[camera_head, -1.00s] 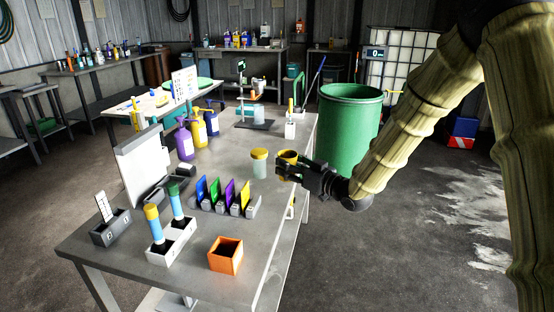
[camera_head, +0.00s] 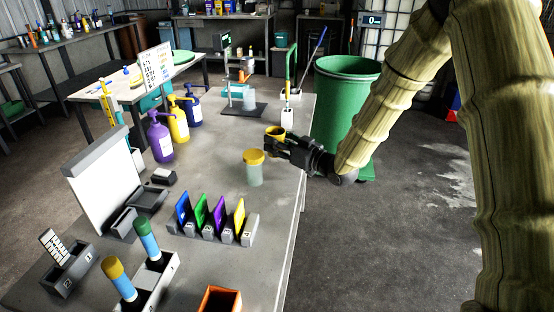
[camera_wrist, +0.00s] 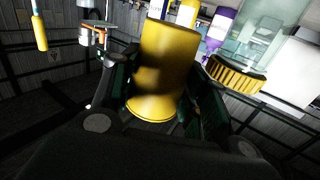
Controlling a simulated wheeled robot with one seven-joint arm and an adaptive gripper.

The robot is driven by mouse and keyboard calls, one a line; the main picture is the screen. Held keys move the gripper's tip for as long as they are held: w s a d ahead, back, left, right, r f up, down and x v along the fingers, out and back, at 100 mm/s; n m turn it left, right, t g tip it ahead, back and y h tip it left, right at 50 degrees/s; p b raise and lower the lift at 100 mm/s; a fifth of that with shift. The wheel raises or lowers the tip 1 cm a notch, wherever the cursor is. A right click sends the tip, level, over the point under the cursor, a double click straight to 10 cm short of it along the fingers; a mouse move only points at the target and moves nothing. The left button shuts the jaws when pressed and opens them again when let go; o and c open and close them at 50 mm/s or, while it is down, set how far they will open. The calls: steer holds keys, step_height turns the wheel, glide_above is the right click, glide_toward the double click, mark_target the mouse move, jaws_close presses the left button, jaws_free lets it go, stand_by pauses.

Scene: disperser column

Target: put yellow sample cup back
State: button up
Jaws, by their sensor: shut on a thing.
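The yellow sample cup (camera_head: 276,131) is held by my gripper (camera_head: 280,143) above the right edge of the grey table. In the wrist view the yellow cup (camera_wrist: 166,68) fills the space between the fingers of my gripper (camera_wrist: 160,95), which are shut on it. A clear jar with a yellow lid (camera_head: 254,168) stands on the table just left of and nearer than the cup. In the wrist view this jar (camera_wrist: 245,60) is at the upper right, apart from the cup. Where the cup's place is, I cannot tell.
A rack with coloured cards (camera_head: 212,225), pump bottles (camera_head: 160,140), a dispersing stand (camera_head: 243,105) and a white holder with a green tool (camera_head: 287,113) stand on the table. A green barrel (camera_head: 345,105) is beyond the right edge. The table near the jar is fairly clear.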

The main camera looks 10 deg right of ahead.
steer(key=shift+w+a+f, duration=0.1)
steer(key=shift+w+f, duration=0.05)
steer(key=shift+f, duration=0.4)
steer(key=shift+w+a+f, duration=0.1)
steer(key=shift+f, duration=0.45)
steer(key=shift+s+f, duration=0.15)
steer(key=shift+s, duration=0.05)
steer(key=shift+f, duration=2)
steer(key=shift+f, duration=0.1)
steer(key=o, duration=1.2)
steer(key=shift+c, duration=0.2)
